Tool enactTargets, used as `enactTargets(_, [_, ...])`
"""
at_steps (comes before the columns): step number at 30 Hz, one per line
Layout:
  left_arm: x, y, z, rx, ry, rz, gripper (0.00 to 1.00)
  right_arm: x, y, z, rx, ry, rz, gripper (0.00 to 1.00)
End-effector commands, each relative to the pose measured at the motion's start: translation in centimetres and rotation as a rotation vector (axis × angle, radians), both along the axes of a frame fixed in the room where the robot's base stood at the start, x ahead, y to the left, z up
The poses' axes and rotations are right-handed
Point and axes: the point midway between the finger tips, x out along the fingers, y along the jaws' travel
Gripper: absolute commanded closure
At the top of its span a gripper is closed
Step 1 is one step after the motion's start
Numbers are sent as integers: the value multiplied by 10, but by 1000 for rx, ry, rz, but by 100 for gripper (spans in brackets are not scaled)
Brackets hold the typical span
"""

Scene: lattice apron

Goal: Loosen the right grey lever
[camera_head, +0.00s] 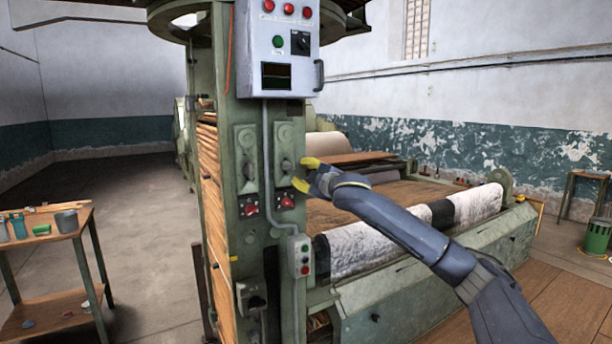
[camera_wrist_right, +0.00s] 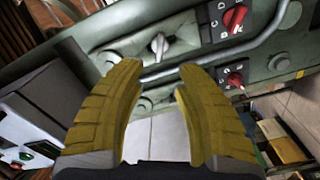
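The right grey lever (camera_head: 287,165) is a small knob-like handle on a green plate on the machine's post. In the right wrist view it shows as a light grey handle (camera_wrist_right: 158,45) on the upper plate, just beyond and between the fingertips. My right gripper (camera_head: 304,174) stands just right of the lever in the head view, its yellow fingers apart. In the right wrist view the gripper (camera_wrist_right: 157,72) is open, with nothing between its pads. Contact with the lever is not seen. The left grey lever (camera_head: 248,171) is on the neighbouring plate. My left gripper is out of view.
Below the levers are a left red switch (camera_head: 250,209) and a right red switch (camera_head: 287,202). A grey pipe (camera_head: 266,150) runs between the plates. A control box (camera_head: 278,48) hangs above and a small button box (camera_head: 300,256) below. A wooden side table (camera_head: 55,232) stands left.

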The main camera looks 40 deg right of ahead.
Motion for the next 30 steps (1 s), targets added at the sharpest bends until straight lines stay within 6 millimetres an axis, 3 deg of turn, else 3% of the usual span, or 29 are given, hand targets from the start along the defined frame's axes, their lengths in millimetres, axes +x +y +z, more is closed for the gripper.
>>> enactTargets(7, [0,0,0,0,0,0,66,-11,1,0,0,0,0,66])
enactTargets(22, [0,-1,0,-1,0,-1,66,-10,2,-3,3,3,0,66])
enactTargets(26, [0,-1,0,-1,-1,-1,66,3,2,-31,29,29,-1,66])
enactTargets(29, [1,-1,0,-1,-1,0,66,19,0,-76,71,68,-6,66])
enactTargets(30, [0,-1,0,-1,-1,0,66,26,0,-100,90,88,-10,66])
